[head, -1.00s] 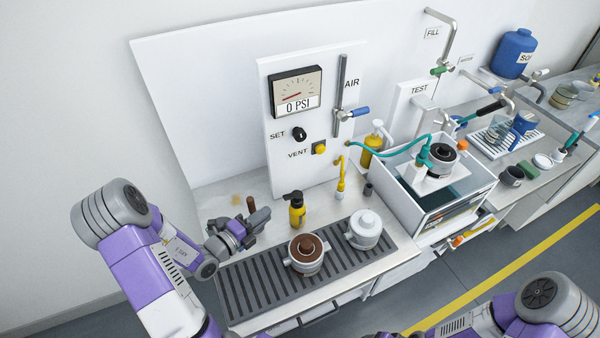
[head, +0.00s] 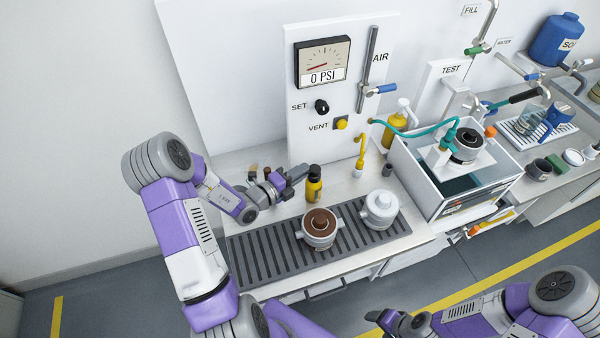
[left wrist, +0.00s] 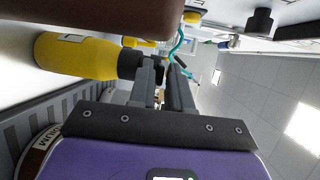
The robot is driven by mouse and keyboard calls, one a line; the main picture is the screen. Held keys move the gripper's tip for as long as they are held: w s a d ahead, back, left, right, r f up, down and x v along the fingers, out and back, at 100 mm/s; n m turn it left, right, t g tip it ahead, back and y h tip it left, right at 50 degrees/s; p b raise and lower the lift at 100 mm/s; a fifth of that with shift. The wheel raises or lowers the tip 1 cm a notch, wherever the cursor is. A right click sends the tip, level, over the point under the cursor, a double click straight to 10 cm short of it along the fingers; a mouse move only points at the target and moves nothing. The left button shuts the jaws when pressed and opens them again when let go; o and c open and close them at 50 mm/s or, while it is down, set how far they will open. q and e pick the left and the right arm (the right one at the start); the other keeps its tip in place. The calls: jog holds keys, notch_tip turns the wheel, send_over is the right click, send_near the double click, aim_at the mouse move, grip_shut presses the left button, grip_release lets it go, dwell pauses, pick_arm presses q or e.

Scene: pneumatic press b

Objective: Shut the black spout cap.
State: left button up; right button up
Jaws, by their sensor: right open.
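A yellow bottle (head: 314,190) with a black top stands upright behind the drip tray. Its black spout cap (head: 314,170) is too small to tell whether it is up or down. My left gripper (head: 300,174) is just left of the bottle's top. In the left wrist view the bottle (left wrist: 75,56) lies sideways in the picture, its black top (left wrist: 130,64) close beside my left fingers (left wrist: 166,75). Only a narrow gap shows between those fingers, with nothing clearly held. My right gripper (head: 378,317) is low at the bottom edge, open and away from the bench.
A brown-topped pot (head: 319,228) and a white-lidded pot (head: 380,209) stand on the slatted tray (head: 262,262) in front. A yellow hooked spout (head: 361,150) is right of the bottle. Farther right is a water tank (head: 440,190). A brown surface (left wrist: 90,14) is close above in the wrist view.

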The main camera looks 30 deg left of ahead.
pick_arm(q)
grip_shut()
jog(key=shift+f+t+b, duration=0.4)
jog(key=shift+t, duration=0.2)
grip_release()
jog(key=p+v, duration=0.1)
jog(key=v, duration=0.6)
jog(key=shift+s+a, duration=0.2)
jog(key=shift+s, duration=0.1)
